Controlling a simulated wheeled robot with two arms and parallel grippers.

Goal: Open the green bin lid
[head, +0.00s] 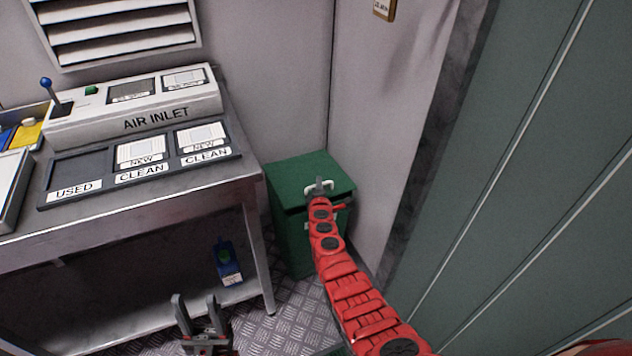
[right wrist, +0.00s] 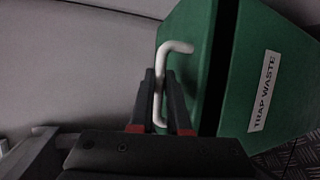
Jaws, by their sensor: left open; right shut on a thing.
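The green bin (head: 293,245) stands in the corner, with its green lid (head: 305,172) on top. In the right wrist view the lid (right wrist: 190,85) carries a white bar handle (right wrist: 160,90), and a TRAP WASTE label is on the bin body. A dark band runs between lid and body; I cannot tell whether the lid is slightly raised. My right gripper (head: 319,187) is shut on the handle, whose bar shows between the fingers (right wrist: 162,100). My left gripper (head: 197,308) is open and empty, low over the floor.
A metal bench (head: 150,205) with an AIR INLET box (head: 150,105) and a tray of cards (head: 140,165) stands left of the bin. A blue item (head: 228,262) is under the bench. Walls stand close behind and right of the bin.

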